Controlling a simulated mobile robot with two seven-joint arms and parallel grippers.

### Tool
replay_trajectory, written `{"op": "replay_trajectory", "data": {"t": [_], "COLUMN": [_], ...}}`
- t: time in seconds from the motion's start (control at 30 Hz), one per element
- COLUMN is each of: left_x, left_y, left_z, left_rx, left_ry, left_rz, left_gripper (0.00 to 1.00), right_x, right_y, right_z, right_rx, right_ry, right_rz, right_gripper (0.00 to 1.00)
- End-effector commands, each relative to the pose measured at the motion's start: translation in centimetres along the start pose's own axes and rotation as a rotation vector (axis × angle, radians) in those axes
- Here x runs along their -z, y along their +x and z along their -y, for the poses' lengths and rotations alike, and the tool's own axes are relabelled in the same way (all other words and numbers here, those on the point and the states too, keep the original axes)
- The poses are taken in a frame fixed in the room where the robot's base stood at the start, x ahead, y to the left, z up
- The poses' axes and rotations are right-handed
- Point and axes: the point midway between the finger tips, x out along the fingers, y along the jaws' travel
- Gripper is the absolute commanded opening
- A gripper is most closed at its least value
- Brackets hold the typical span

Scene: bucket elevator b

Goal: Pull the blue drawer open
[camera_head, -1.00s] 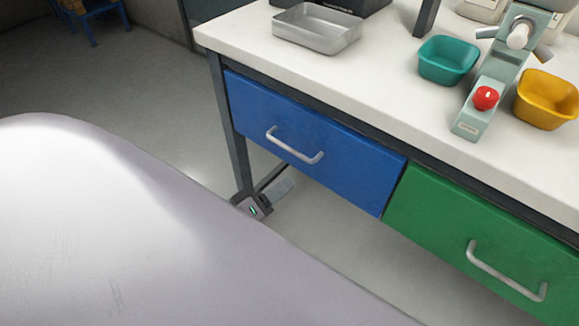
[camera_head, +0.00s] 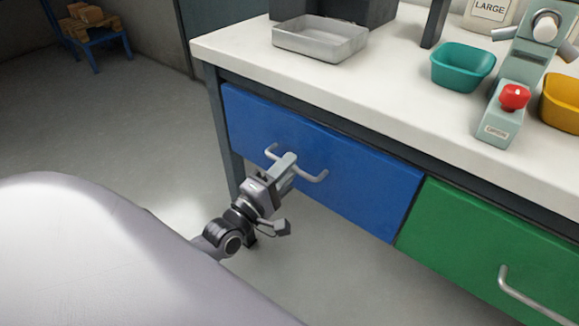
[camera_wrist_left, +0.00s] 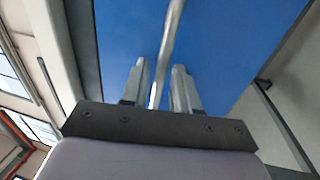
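The blue drawer (camera_head: 350,185) is under the white worktop and looks shut, its front about level with the green drawer beside it. Its grey bar handle (camera_head: 314,177) is on the front. My left gripper (camera_head: 286,163) is at the middle of this handle. In the left wrist view, the two fingers (camera_wrist_left: 160,88) are apart, with the handle (camera_wrist_left: 170,40) passing between them and blue drawer front (camera_wrist_left: 235,45) beyond. Some gap shows beside the bar, so the fingers look open around it. My right gripper is not in view.
The green drawer (camera_head: 480,250) with its own handle is at the right. On the worktop (camera_head: 400,120) stand a metal tray (camera_head: 320,38), a teal bowl (camera_head: 462,66), a yellow bowl (camera_head: 562,102) and a device with a red knob (camera_head: 514,97).

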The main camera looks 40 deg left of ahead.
Motion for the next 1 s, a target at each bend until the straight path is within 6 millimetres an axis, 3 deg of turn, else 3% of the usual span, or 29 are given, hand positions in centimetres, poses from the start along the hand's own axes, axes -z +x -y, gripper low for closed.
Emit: {"op": "replay_trajectory", "data": {"t": [0.43,0.47,0.53,0.57,0.83,1.0], "left_x": [0.0,0.0,0.0,0.0,0.0,0.0], "left_y": [1.1,1.1,1.1,1.1,0.8,-0.5], "left_z": [0.0,0.0,0.0,0.0,0.0,-0.4], "left_rx": [0.001,0.001,0.001,0.001,0.002,0.005], "left_ry": [0.000,0.000,0.000,0.000,0.001,0.001], "left_rz": [0.000,0.000,0.000,0.000,0.000,0.001], "left_gripper": [0.29,0.26,0.03,0.00,0.00,0.00], "right_x": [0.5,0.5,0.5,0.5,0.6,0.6], "right_y": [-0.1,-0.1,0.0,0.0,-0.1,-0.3], "right_z": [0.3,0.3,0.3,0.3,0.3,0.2], "right_rx": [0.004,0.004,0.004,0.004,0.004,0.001], "right_ry": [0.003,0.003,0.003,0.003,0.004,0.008], "right_rz": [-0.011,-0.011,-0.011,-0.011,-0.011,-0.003], "right_gripper": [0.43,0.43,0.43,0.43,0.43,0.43]}}
